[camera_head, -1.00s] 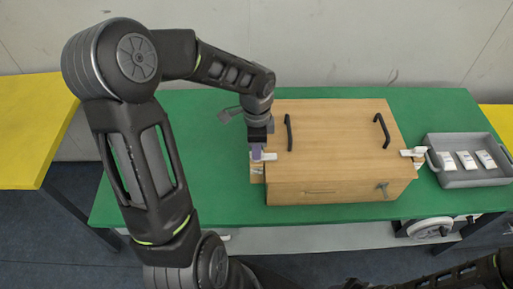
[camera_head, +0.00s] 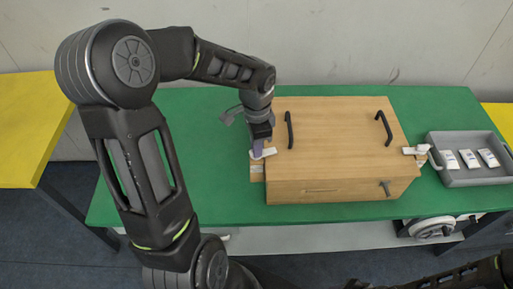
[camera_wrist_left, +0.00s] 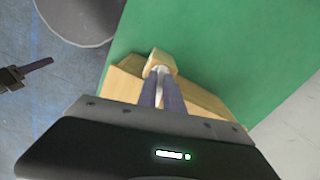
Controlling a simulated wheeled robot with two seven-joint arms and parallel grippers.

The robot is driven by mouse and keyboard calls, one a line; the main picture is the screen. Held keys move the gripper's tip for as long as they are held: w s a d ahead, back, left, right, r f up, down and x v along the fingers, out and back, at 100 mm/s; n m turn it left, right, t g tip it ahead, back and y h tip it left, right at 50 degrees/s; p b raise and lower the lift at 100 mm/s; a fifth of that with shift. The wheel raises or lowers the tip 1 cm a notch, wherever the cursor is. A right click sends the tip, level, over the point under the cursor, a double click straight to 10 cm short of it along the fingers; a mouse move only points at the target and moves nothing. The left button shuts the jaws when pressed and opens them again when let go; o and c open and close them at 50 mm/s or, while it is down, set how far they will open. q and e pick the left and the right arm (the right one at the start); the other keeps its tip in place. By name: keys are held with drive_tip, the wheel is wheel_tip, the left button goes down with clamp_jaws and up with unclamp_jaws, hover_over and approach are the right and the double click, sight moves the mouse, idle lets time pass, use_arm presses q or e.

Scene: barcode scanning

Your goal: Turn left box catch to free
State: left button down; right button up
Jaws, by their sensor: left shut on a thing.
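The wooden box (camera_head: 338,128) stands on the green table top (camera_head: 180,110). Its left catch (camera_head: 265,153) is a small white lever on a wooden block at the box's left side, slightly tilted up to the right. My left gripper (camera_head: 257,148) is at this catch, its purplish fingers shut on it. In the left wrist view, the fingers (camera_wrist_left: 162,90) are close together on the white catch (camera_wrist_left: 160,71), and the fingers partly hide it. Only part of my right arm shows at the bottom right.
A grey tray (camera_head: 460,178) with white packets (camera_head: 469,159) stands right of the box. Two black handles (camera_head: 289,130) rise from the lid. A yellow table (camera_head: 35,120) is at the left. The green table left of the box is clear.

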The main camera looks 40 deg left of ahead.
use_arm(q)
drive_tip(key=n+b, duration=0.2)
drive_tip(key=n, duration=0.1)
drive_tip(key=shift+f+n, duration=0.1)
drive_tip(key=shift+n, duration=0.3)
drive_tip(key=n+b, duration=0.1)
drive_tip(key=n, duration=0.2)
drive_tip(key=shift+n, duration=0.3)
drive_tip(key=n+b, duration=0.1)
drive_tip(key=n, duration=0.2)
drive_tip(key=shift+n+b, duration=0.3)
drive_tip(key=shift+b, duration=0.1)
drive_tip(key=shift+n+b, duration=0.5)
drive_tip(key=shift+n, duration=1.5)
drive_tip(key=c, duration=1.5)
unclamp_jaws()
